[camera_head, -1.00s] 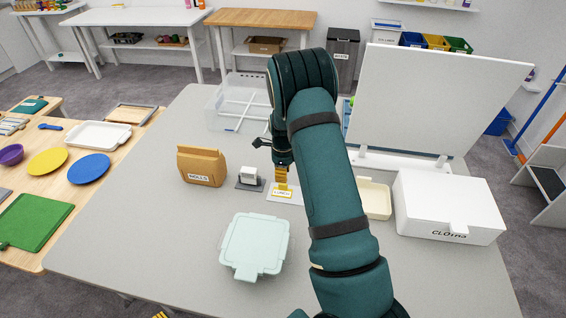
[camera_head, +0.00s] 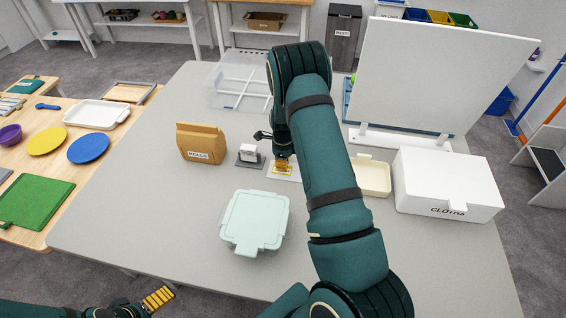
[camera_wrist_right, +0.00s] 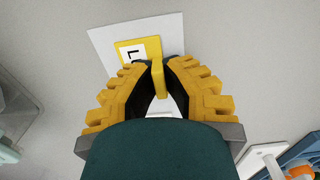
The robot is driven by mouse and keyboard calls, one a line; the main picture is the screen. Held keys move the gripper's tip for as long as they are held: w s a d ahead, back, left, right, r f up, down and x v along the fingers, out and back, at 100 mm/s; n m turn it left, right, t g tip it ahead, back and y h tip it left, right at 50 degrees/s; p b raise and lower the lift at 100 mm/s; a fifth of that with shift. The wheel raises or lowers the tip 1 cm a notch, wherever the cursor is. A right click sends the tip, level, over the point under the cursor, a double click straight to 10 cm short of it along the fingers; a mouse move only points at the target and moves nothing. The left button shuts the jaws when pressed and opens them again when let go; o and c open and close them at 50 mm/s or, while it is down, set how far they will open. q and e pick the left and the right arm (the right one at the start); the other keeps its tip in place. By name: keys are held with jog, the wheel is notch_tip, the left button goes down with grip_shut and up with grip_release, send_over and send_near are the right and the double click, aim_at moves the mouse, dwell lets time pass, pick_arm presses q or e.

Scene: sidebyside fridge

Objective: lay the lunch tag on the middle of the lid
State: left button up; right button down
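The lunch tag (camera_head: 284,168) is a small yellow piece lying on a white card (camera_wrist_right: 105,48). In the right wrist view the tag (camera_wrist_right: 126,49) shows a partly hidden label and an upright yellow tab. My right gripper (camera_wrist_right: 158,72) points down at it, with its fingertips closed in on both sides of the tab. In the head view my right gripper (camera_head: 283,160) is low over the card, partly hidden by my arm. The pale mint lid (camera_head: 256,220) lies nearer to me, left of my right arm. My left gripper (camera_head: 157,298) is at the bottom left, away from these things.
A brown rolls bag (camera_head: 201,143) and a small white block on a grey base (camera_head: 248,154) stand left of the tag. A cream tray (camera_head: 374,177) and white cloths box (camera_head: 447,184) stand right. A clear divided bin (camera_head: 232,84) is behind. The table around the lid is clear.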

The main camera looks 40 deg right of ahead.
dwell(0.7)
jog(key=shift+r+p, duration=0.65)
jog(key=shift+r, duration=0.35)
jog(key=shift+r+p, duration=1.3)
jog(key=shift+r, duration=0.7)
